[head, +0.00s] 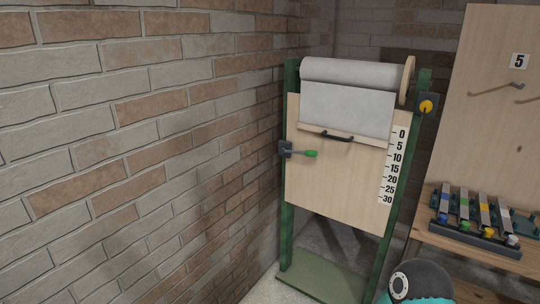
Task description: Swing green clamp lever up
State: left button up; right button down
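The green clamp lever (311,154) is on the left side of a wooden board (335,200) in a green stand. Its dark pivot block (285,149) sits at the board's left edge. The lever points right from the block and lies about level, with its green knob at the right end. Neither of my grippers is in view. A teal and dark rounded part of mine shows at the bottom edge, well below and right of the lever.
A grey sheet (346,108) hangs from a roller above the board, with a dark handle (337,136) on its bottom bar. A scale (394,165) runs down the right. A brick wall (130,140) stands at left. A rack with coloured knobs (475,235) sits on a bench at right.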

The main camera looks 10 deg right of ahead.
aim_at(312, 153)
jog(key=i, duration=1)
jog(key=z, duration=0.45)
